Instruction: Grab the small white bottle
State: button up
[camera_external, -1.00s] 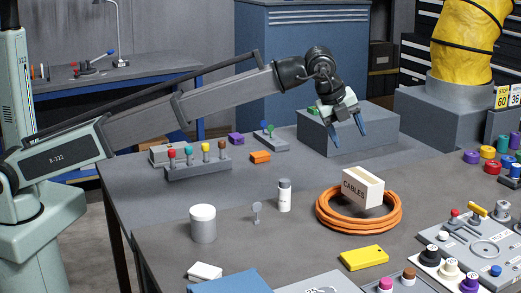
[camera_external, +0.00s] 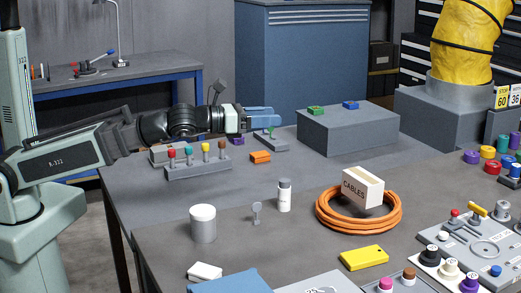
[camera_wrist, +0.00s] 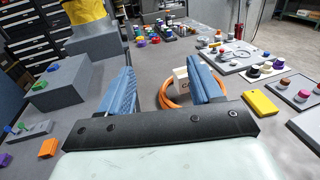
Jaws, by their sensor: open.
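The small white bottle (camera_external: 284,196) has a grey cap and stands upright on the table, left of the orange cable coil. I cannot make it out in the wrist view. My gripper (camera_external: 277,117) is behind it and above the far part of the table, well apart from it. In the wrist view my gripper (camera_wrist: 160,88) shows two blue fingers spread wide, with nothing between them.
A small grey stand (camera_external: 256,213) is close to the bottle's left. The orange coil (camera_external: 330,222) with a CABLES box (camera_external: 363,187) lies to the right. A grey block (camera_external: 350,132) and a row of coloured knobs (camera_external: 198,167) stand farther back.

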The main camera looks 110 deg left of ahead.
jog(key=s, duration=0.1)
send_near(290, 208)
jog(key=shift+m+t, duration=0.3)
jog(key=shift+m, duration=0.1)
jog(key=r, duration=0.1)
jog(key=w+a+r, duration=0.1)
jog(key=a+r, duration=0.1)
jog(key=r, duration=0.1)
jog(key=shift+w, duration=0.4)
jog(key=shift+x, duration=3.85)
jog(key=shift+s+f, duration=0.1)
jog(key=c, duration=1.1)
jog(key=shift+o, duration=0.2)
